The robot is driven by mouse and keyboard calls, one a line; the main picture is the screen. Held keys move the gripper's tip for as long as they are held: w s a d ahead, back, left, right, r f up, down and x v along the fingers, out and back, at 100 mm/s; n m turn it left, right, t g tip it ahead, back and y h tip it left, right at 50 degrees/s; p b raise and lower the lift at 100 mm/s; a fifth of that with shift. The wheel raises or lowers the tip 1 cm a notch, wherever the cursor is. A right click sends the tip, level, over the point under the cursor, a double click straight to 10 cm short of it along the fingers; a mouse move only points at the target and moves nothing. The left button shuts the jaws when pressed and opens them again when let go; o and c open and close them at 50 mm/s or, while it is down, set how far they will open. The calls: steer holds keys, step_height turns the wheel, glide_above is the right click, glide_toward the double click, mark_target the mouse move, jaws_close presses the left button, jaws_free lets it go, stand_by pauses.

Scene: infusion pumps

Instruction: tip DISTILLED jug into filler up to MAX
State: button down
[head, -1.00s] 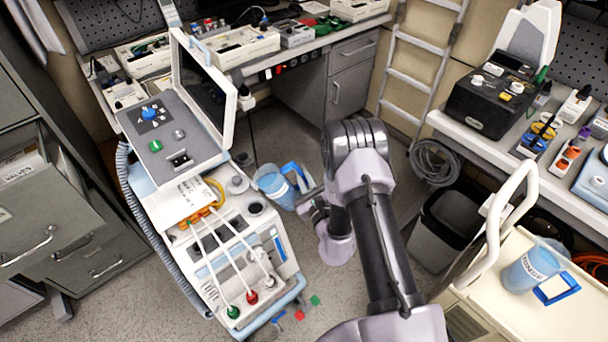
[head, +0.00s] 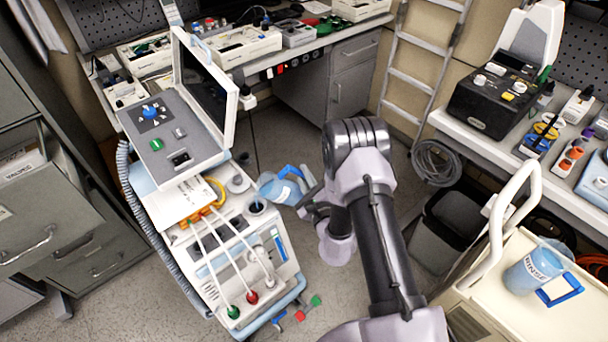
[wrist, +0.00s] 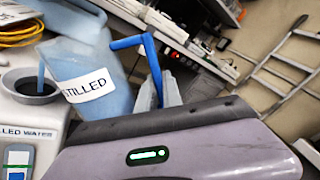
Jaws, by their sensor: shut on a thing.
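The translucent blue DISTILLED jug (head: 272,187) is tilted to the left over the machine's filler cup (head: 257,207). Its label shows partly in the wrist view (wrist: 88,86). A thin blue stream (wrist: 41,72) runs from its lip into the dark opening of the filler (wrist: 33,87). My gripper (head: 306,182) is shut on the jug's blue handle (wrist: 150,60), to the right of the filler. A level window (wrist: 17,160) marked in blue shows at the lower left of the wrist view; the MAX mark cannot be read.
The white machine (head: 235,255) has a screen, yellow tubing and hoses. A RINSE jug (head: 527,272) stands on the cream cart (head: 500,300) at right. Filing cabinets (head: 60,220) stand at left. A ladder (head: 415,80) leans at the back. Floor between machine and cart is open.

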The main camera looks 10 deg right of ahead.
mark_target(297, 170)
steer(key=shift+s+a+r+n+p, duration=0.1)
steer(key=shift+a+r+n+p, duration=0.1)
steer(key=shift+r+n+p, duration=0.25)
steer(key=shift+a+r+n+p, duration=0.2)
steer(key=shift+r+n, duration=0.25)
steer(key=shift+r, duration=0.15)
steer(key=shift+a+r+n+p, duration=0.2)
steer(key=shift+a+r+n, duration=0.1)
steer(key=shift+r+n, duration=0.25)
steer(key=shift+a+r+n+p, duration=0.25)
steer(key=shift+r+n, duration=0.2)
steer(key=shift+r, duration=0.2)
stand_by(0.7)
